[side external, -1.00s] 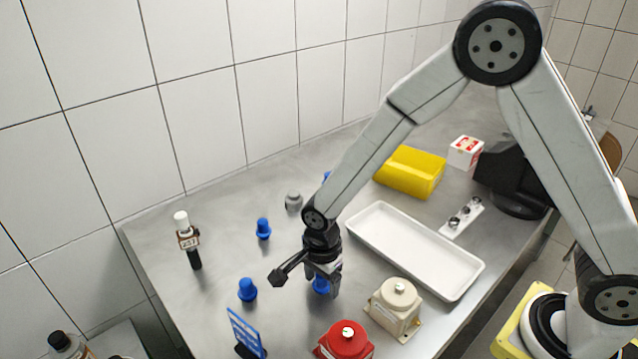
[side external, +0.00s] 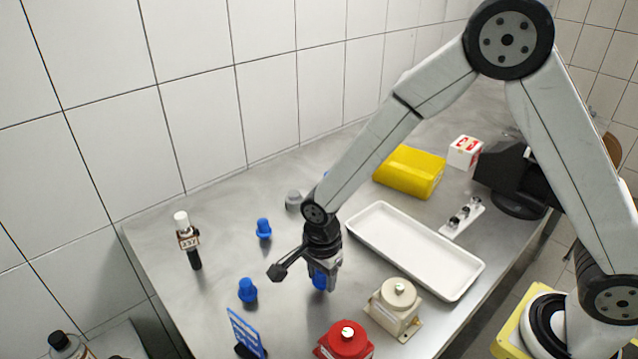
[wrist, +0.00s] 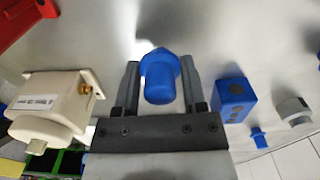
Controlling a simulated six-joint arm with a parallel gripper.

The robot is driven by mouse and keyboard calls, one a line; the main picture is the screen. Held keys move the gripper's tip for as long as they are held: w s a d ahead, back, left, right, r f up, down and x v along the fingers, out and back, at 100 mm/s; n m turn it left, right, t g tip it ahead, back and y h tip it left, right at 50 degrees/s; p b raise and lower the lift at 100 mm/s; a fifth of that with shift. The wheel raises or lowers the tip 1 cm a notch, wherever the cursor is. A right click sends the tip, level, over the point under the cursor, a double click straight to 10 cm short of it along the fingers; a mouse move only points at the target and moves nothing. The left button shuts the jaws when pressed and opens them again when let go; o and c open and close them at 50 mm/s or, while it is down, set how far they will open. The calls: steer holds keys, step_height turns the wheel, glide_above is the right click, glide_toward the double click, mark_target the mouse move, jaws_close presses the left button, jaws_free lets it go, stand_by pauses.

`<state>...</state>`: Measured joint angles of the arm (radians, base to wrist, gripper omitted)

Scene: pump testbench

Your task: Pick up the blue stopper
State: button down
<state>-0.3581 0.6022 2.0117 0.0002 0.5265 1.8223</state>
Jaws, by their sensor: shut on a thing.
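My gripper (side external: 323,284) is shut on a blue stopper (side external: 319,279), pointing down over the metal table left of the white tray. In the wrist view the stopper (wrist: 160,80) sits between the two dark fingers of my gripper (wrist: 160,68), with its round end towards the camera and a wider collar beyond. In the side view the fingers hide part of it. It appears slightly above the table. Two other blue stoppers stand on the table to the left, one farther back (side external: 263,229) and one nearer the front (side external: 247,291).
A white tray (side external: 462,289) lies to the right. A beige pump part (side external: 397,300) and a red one (side external: 346,340) stand close in front. A blue sign (side external: 244,331) stands at the front left. The wrist view shows a blue box (wrist: 232,99).

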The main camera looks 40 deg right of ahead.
steer(key=s+d+r, duration=0.1)
steer(key=s+r, duration=0.2)
steer(key=s+d+r, duration=0.1)
steer(key=s+r, duration=0.3)
steer(key=s+d+r, duration=0.1)
steer(key=s+r, duration=0.2)
steer(key=s, duration=0.1)
steer(key=shift+s+d+r, duration=0.2)
steer(key=shift+s+r, duration=0.05)
steer(key=shift+r, duration=0.15)
steer(key=shift+s+d+r, duration=0.15)
steer(key=shift+s+r, duration=0.1)
steer(key=shift+s, duration=0.25)
steer(key=shift+s+d+r, duration=0.15)
steer(key=shift+s+r, duration=0.05)
steer(key=shift+s, duration=0.3)
steer(key=shift+w, duration=0.15)
